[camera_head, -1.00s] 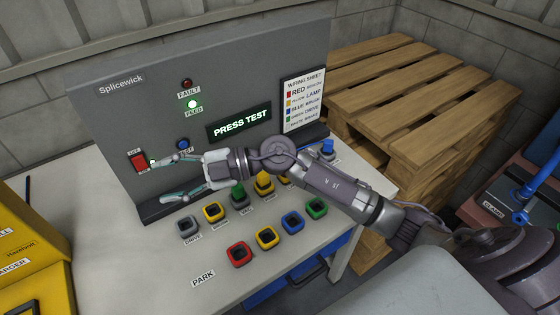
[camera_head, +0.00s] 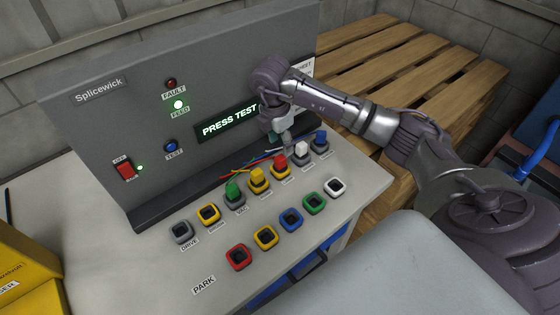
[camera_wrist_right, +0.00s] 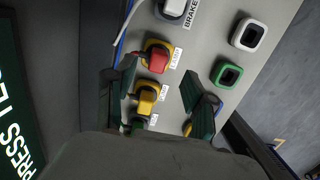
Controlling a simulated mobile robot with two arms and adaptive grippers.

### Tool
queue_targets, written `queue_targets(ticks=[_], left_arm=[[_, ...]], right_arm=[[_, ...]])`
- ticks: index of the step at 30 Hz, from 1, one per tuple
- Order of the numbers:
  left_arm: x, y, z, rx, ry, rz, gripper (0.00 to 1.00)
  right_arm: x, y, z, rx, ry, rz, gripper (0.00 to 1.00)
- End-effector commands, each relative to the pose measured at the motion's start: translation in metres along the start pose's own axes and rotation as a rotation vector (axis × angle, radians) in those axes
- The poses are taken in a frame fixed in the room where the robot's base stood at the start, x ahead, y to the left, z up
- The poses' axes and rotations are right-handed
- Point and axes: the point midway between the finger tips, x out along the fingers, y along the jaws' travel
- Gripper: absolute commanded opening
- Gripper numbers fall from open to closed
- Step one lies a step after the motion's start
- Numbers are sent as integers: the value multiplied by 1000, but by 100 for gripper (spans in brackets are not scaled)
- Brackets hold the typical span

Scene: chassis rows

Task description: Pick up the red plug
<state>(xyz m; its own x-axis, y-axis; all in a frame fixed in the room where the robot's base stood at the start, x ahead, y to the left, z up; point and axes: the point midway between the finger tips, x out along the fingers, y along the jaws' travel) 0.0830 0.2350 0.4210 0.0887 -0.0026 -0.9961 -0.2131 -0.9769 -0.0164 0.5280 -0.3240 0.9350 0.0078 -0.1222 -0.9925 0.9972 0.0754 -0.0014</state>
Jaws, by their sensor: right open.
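The red plug (camera_head: 280,161) sits upright in a socket in the back row on the bench, between a yellow plug (camera_head: 257,175) and a white plug (camera_head: 302,149). In the right wrist view the red plug (camera_wrist_right: 158,58) stands in a yellow-rimmed socket (camera_wrist_right: 148,45), and a yellow plug (camera_wrist_right: 147,101) is beside it. My right gripper (camera_head: 284,138) hangs just above and behind the red plug. In the wrist view its two spread fingers (camera_wrist_right: 155,78) are empty, with the plugs seen between them. My left gripper is not in view.
A green plug (camera_head: 232,191) and a blue plug (camera_head: 319,138) stand in the same row. Thin wires run behind the plugs. Several open sockets, one of them red (camera_head: 239,257), lie nearer the front. The grey panel (camera_head: 90,140) rises behind.

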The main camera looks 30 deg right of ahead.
Motion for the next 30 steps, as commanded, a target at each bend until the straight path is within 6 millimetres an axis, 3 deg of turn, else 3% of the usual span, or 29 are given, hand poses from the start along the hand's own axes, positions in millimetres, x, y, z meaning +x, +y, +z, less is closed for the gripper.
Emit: queue_targets(ticks=[10,18,26,30], left_arm=[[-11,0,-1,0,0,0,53],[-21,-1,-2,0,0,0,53],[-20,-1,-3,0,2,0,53],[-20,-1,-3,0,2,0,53]], right_arm=[[31,-1,-4,-3,2,-3,54],[68,0,-8,-2,2,0,54],[72,0,-8,-3,1,2,54],[72,0,-8,-3,2,2,34]])
